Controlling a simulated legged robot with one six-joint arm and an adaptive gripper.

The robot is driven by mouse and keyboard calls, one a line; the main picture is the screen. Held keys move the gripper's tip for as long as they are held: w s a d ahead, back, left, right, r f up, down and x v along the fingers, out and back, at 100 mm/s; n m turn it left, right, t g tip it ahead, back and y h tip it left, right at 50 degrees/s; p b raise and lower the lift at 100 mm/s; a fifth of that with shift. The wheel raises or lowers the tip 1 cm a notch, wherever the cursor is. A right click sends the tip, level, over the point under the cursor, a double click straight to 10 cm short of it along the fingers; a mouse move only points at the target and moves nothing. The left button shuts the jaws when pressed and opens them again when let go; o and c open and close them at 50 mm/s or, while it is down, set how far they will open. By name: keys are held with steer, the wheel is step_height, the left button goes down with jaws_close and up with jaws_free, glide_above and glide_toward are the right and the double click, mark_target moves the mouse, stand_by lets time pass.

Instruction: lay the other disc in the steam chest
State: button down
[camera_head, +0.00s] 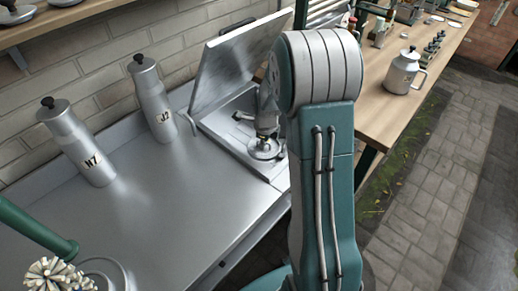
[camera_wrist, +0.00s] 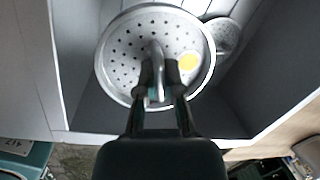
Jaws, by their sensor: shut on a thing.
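The steam chest (camera_head: 210,122) is set in the metal counter with its lid (camera_head: 238,58) raised. My gripper (camera_head: 264,134) is over the chest's opening. In the wrist view my gripper (camera_wrist: 161,90) is shut on the bent handle of a round perforated disc (camera_wrist: 125,70). This disc has a yellow spot right of its handle. It also shows in the head view (camera_head: 265,153). A second perforated disc (camera_wrist: 228,36) is in the chest to the right, partly hidden by the held one. I cannot tell whether the held disc touches the chest floor.
Two metal flasks, N7 (camera_head: 78,145) and J2 (camera_head: 152,100), stand on the counter left of the chest. A wooden bench (camera_head: 375,115) with a metal pot (camera_head: 404,72) lies to the right.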

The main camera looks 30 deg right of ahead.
mark_target(263, 165)
step_height(263, 165, down, 12)
steer(key=shift+r, duration=0.25)
steer(key=shift+f, duration=0.1)
steer(key=c, duration=0.8)
jaws_free()
steer(key=shift+o, duration=0.2)
